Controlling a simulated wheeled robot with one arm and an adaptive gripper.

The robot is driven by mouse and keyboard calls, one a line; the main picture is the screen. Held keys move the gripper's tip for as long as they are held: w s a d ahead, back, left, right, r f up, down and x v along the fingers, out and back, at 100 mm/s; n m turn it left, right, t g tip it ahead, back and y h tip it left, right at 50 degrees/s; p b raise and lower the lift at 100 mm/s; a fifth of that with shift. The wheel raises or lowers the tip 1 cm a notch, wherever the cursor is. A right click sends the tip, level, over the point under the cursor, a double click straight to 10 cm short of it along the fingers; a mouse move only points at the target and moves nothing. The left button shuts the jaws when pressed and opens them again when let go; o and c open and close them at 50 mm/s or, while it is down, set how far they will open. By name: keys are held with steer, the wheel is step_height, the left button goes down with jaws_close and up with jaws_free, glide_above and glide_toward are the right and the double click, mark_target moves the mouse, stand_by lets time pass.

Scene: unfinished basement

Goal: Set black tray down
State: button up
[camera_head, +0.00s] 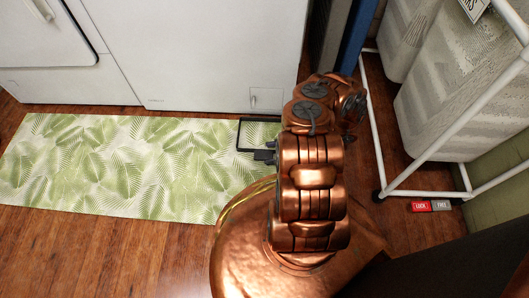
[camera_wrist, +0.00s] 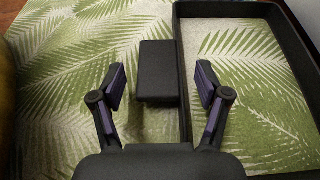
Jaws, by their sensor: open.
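The black tray (camera_head: 240,134) is at the right end of the leaf-patterned mat, partly hidden behind my arm in the head view. In the wrist view the tray (camera_wrist: 184,90) is a thin dark rim, with the mat's leaf pattern showing inside it. A small black block (camera_wrist: 158,72) sits against the tray's left wall, like a handle. My gripper (camera_wrist: 160,88) is open, with one finger on each side of the block and gaps on both sides; the right finger overlaps the tray's inside. My gripper also shows in the head view (camera_head: 265,154). I cannot tell whether the tray touches the mat.
The green leaf mat (camera_head: 110,165) lies on a wooden floor (camera_head: 80,240). White appliances (camera_head: 200,50) stand along the back. A white-framed rolling laundry cart (camera_head: 372,130) with pale bags stands at the right. The mat's left part is clear.

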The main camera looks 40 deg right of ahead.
steer(key=p+v, duration=0.2)
steer(key=v, duration=0.7)
steer(key=shift+p, duration=0.4)
steer(key=w+a+r+n+g+y, duration=0.1)
steer(key=w+a+r+n+y, duration=0.15)
steer(key=w+a+r, duration=0.45)
steer(key=w+a+r+n+g, duration=0.25)
steer(key=a+r+n, duration=0.2)
steer(key=r, duration=0.35)
steer(key=w+a+r+n+g+y, duration=0.1)
steer(key=a+r+n+g, duration=0.2)
steer(key=a+r, duration=0.45)
steer(key=w+a+r+n+g, duration=0.2)
steer(key=a+r+n+g, duration=0.15)
steer(key=r, duration=0.55)
steer(key=s+a+r+n+g+h, duration=0.4)
steer(key=s+a+r+n+h, duration=0.2)
steer(key=s+a+r+n, duration=0.45)
steer(key=s+d+r+n+t+h, duration=0.1)
steer(key=s+d+r+h, duration=0.2)
steer(key=s, duration=0.5)
steer(key=s+d+r+n+t+h, duration=0.1)
steer(key=s+d+r+h, duration=0.2)
steer(key=s, duration=0.6)
steer(key=shift+s+d+r+h, duration=0.2)
steer(key=shift+d+h, duration=0.15)
steer(key=shift+h, duration=0.5)
